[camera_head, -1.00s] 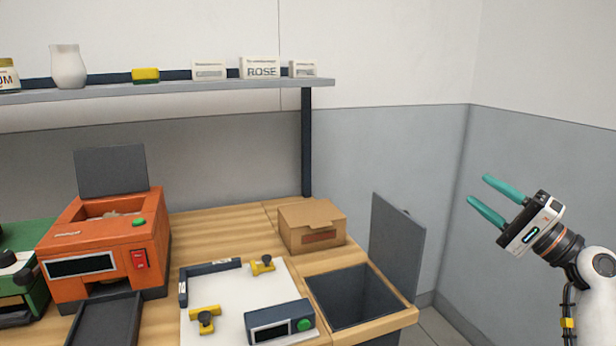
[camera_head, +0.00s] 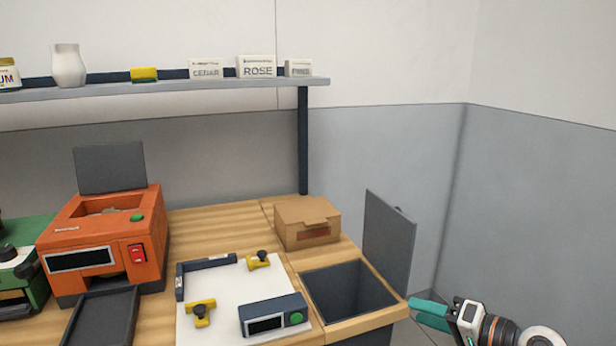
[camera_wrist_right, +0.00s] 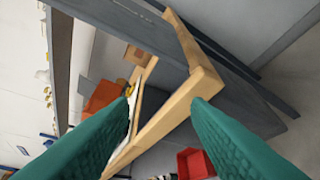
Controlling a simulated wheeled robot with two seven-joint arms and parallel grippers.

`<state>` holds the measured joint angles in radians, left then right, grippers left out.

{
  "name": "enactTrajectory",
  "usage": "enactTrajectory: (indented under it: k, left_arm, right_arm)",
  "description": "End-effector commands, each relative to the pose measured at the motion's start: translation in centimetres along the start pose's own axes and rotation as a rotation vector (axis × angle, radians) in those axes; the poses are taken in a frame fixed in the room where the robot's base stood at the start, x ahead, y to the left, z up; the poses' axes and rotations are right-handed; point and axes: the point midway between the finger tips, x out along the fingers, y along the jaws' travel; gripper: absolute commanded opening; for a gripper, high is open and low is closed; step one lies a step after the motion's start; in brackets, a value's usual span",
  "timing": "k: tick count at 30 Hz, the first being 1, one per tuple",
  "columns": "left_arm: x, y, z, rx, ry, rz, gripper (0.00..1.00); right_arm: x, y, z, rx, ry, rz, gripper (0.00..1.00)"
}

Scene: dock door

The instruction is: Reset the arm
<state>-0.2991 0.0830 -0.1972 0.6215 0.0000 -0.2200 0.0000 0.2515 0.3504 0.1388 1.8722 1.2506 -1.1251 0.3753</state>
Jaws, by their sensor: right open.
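My right gripper (camera_head: 430,312) is at the lower right of the head view, just right of the bin's front corner. Its teal fingers point left, and nothing shows between them. In the right wrist view its two fingers (camera_wrist_right: 160,130) stand wide apart, with the bin's wooden rim (camera_wrist_right: 178,105) beyond and between them. I cannot tell from the views whether a finger touches the rim. My left gripper is not in view.
The open bin (camera_head: 350,292) has a raised grey lid (camera_head: 388,242). A cardboard box (camera_head: 306,223), a dark device with a green button (camera_head: 272,316) and an orange machine (camera_head: 102,245) stand on the bench. A red crate (camera_wrist_right: 194,163) shows low in the wrist view.

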Motion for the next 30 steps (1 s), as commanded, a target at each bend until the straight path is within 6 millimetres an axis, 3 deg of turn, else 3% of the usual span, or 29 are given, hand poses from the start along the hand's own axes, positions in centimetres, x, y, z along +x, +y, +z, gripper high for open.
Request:
enactTrajectory:
  k: [1,6,9,12,18,27,30]
  left_arm:
    - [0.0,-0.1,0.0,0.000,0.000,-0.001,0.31]
    - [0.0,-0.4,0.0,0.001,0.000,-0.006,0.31]
    - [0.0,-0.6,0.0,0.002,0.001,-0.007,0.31]
    - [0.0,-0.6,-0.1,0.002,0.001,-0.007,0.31]
    - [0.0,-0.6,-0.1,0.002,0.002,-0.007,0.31]
    - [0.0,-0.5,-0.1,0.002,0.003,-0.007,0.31]
    - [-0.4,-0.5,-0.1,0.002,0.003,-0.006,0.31]
  right_arm:
    - [0.3,-2.0,-3.6,-0.043,0.049,-0.078,0.44]
    - [-1.1,-8.0,-14.9,-0.244,0.222,-0.369,0.44]
    - [-3.3,-10.1,-20.0,-0.344,0.313,-0.511,0.44]
    - [-5.5,-11.2,-23.4,-0.415,0.383,-0.619,0.44]
    - [-9.6,-12.0,-27.8,-0.504,0.485,-0.774,0.44]
    - [-15.3,-11.6,-31.7,-0.578,0.603,-0.956,0.44]
    - [-14.2,-13.4,-31.9,-0.576,0.609,-0.956,0.44]
